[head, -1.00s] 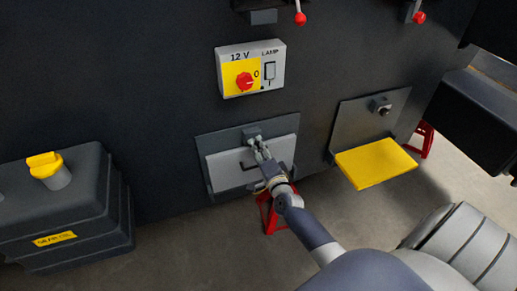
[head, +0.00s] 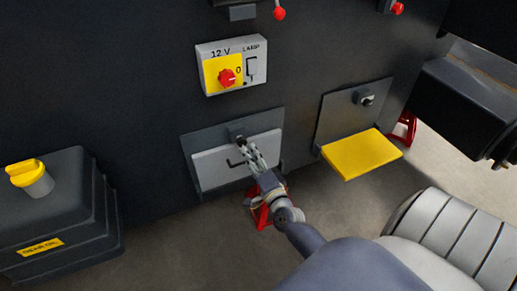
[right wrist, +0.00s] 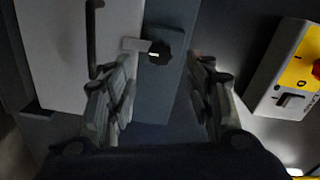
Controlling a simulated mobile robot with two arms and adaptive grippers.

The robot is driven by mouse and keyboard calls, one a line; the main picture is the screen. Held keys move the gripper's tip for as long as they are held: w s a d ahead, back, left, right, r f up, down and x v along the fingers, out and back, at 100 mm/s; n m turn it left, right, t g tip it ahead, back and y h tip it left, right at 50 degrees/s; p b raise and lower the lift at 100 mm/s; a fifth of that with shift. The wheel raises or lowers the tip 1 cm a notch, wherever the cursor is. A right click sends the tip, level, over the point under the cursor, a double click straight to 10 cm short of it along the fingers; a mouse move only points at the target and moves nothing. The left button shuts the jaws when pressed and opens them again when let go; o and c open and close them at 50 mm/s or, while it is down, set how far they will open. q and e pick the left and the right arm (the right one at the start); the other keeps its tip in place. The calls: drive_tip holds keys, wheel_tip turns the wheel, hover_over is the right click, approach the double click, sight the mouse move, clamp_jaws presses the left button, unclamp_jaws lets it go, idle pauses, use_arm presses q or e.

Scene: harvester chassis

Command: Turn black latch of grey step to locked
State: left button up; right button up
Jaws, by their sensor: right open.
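The grey step (head: 210,167) is a light panel with a dark handle, folded up flat against a darker plate on the chassis. Its black latch (head: 238,137) sits on that plate above the panel's top edge. In the right wrist view the latch (right wrist: 160,53) is a dark knob with a pale mark; a grey tab beside it reaches left to the panel's edge. My right gripper (head: 250,150) is open and empty in front of the latch. In the right wrist view its fingers (right wrist: 163,75) stand apart on both sides of the latch; contact is not visible. My left gripper is out of view.
A 12 V switch box (head: 232,67) with a red knob is above the step. A second step with a lowered yellow tread (head: 362,153) is at right. A black tank (head: 60,215) with a yellow cap is at left. A red stand (head: 262,208) is below the step.

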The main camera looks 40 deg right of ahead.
drive_tip(key=shift+v, duration=2.6)
